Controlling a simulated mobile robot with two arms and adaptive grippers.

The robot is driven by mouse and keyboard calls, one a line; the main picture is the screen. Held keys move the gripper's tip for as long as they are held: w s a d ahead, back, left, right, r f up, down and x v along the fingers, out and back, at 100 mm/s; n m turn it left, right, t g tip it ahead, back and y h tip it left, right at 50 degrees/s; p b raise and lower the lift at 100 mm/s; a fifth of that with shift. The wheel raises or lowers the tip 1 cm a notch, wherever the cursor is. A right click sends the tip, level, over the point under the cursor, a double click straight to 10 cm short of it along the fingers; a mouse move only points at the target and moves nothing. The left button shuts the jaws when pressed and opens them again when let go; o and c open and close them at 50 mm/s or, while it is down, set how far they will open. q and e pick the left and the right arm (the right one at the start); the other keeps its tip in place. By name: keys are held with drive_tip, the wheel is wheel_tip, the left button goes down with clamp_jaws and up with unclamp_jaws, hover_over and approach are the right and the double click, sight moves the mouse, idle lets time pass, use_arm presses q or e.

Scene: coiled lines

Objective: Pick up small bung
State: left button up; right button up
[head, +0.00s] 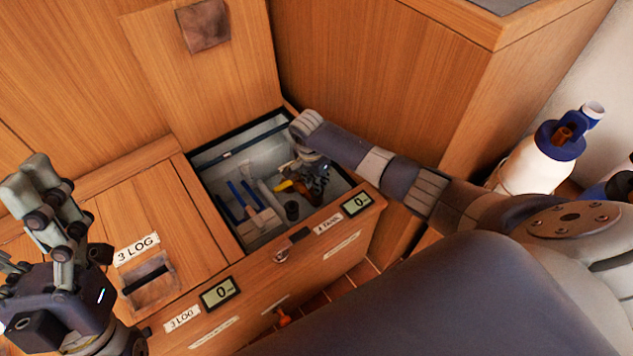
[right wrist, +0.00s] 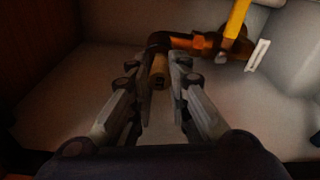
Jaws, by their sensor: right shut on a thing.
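My right gripper (head: 315,183) reaches down into an open locker (head: 227,160) in the wooden bench. In the right wrist view, the right gripper (right wrist: 160,55) is shut on a small tan cylinder (right wrist: 159,74) with a dark hole in its end, which looks like the small bung. The fingertips stand on both sides of it. In the head view the bung is hidden by the gripper. My left gripper (head: 38,190) is raised over the bench at the left, empty, its fingertips not clear enough to tell their gap.
The locker also holds blue strips (head: 237,194), a pale wooden block (head: 259,224), a dark cylinder (head: 292,210) and a yellow-handled orange fitting (right wrist: 203,42) close to the right fingertips. The locker lid (head: 190,85) stands open. White bottles (head: 540,165) stand at right.

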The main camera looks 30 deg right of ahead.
wheel_tip(320, 180, up, 4)
drive_tip(key=shift+p, duration=1)
use_arm(q)
drive_tip(key=w+d+f+g+y+p, duration=0.2)
drive_tip(key=w+f+g+y, duration=0.2)
drive_tip(key=w+f+g, duration=0.7)
use_arm(e)
wheel_tip(320, 180, up, 4)
use_arm(q)
drive_tip(key=s+a+f+g+y+p, duration=0.1)
drive_tip(key=f+g, duration=0.3)
drive_tip(key=f, duration=0.5)
drive_tip(key=s+a+f+g+y+p, duration=0.2)
drive_tip(key=f+g, duration=0.3)
drive_tip(key=f, duration=0.4)
drive_tip(key=shift+s+a+f+g+p, duration=0.2)
drive_tip(key=shift+s+a+g+p, duration=0.15)
drive_tip(key=shift+s+a, duration=0.35)
use_arm(e)
wheel_tip(320, 180, up, 8)
drive_tip(key=shift+r, duration=0.2)
use_arm(q)
drive_tip(key=shift+s, duration=0.1)
drive_tip(key=s+a+f+g+y+p, duration=0.1)
drive_tip(key=s+a+f+g, duration=0.1)
drive_tip(key=s+f+g, duration=0.2)
drive_tip(key=shift+s+a+f+n+p, duration=0.2)
drive_tip(key=shift+s+a+n+p, duration=0.1)
drive_tip(key=shift+s, duration=1.45)
